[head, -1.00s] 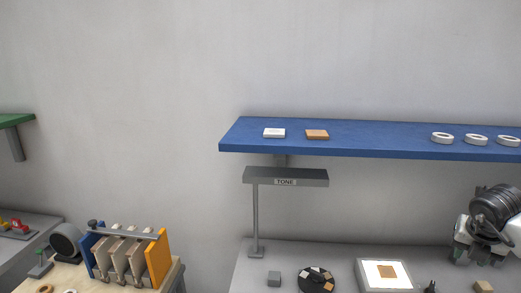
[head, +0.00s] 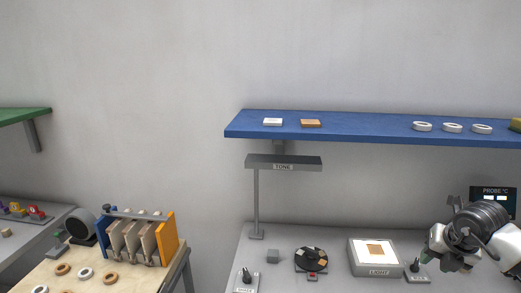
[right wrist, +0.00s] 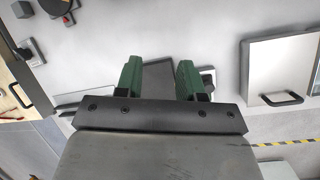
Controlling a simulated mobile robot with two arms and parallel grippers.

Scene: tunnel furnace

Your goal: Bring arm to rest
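My right arm comes in from the right edge in the head view, with its dark wrist and white links over the right end of the grey bench (head: 330,240). The right gripper (head: 432,252) is partly hidden by its own wrist there, close to the light box (head: 375,257). In the right wrist view the two green fingers of the right gripper (right wrist: 160,78) stand wide apart with nothing between them. My left arm and gripper are in no view.
A blue shelf (head: 350,129) carries two tiles and several white rings. Below are a TONE lamp (head: 283,163), a dark disc (head: 311,260) and a probe display (head: 494,200). A wooden table (head: 130,279) at left holds a rack and rings. A cabinet door (right wrist: 283,70) shows in the wrist view.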

